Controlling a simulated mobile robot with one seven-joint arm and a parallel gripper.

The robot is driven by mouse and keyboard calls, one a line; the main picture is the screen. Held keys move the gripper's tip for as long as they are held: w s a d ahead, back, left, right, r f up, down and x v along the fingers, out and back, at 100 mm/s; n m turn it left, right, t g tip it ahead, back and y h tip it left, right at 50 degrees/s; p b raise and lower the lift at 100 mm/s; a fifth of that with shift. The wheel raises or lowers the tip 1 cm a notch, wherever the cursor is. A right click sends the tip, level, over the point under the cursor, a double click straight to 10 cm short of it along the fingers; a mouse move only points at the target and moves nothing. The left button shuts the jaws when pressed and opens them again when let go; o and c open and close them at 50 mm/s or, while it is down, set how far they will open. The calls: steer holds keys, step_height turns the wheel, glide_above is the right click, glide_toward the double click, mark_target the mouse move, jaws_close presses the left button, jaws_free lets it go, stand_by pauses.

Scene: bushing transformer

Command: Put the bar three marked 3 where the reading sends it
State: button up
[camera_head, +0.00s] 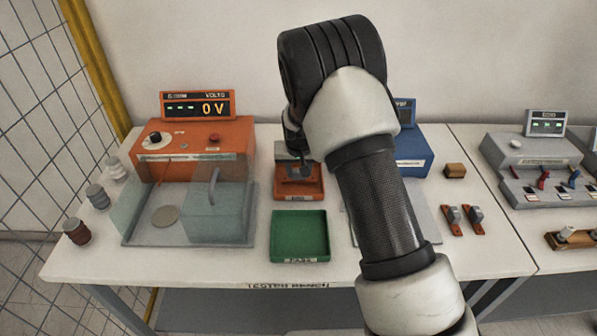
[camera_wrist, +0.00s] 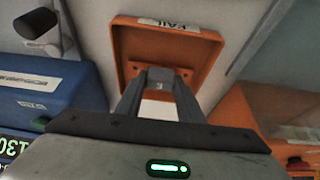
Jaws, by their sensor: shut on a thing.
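My gripper (camera_head: 297,172) points down over the orange tray (camera_head: 312,194), in the middle of the table. In the wrist view this tray (camera_wrist: 128,62) has a label reading FAIL. The fingers (camera_wrist: 160,85) are shut on a small grey bar (camera_wrist: 160,76) with a light mark, too small to read surely. The bar is over or in the tray; I cannot tell whether it touches the floor. The green tray (camera_head: 300,236), labelled PASS, is empty in front. The orange tester's display (camera_head: 198,105) shows dashes and 0 V. The blue instrument (camera_head: 411,150) is partly hidden by my arm.
A clear guard box with a handle (camera_head: 214,188) stands before the orange tester. Several ribbed bushings (camera_head: 77,231) stand at the left edge. Two orange-and-grey clips (camera_head: 453,220) and a brown block (camera_head: 455,170) lie right. A grey switch panel (camera_head: 540,165) is on the right table.

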steer(key=shift+f, duration=0.3)
steer(key=shift+f, duration=0.1)
steer(key=shift+f+b, duration=0.15)
steer(key=shift+b, duration=0.15)
steer(key=o, duration=1.3)
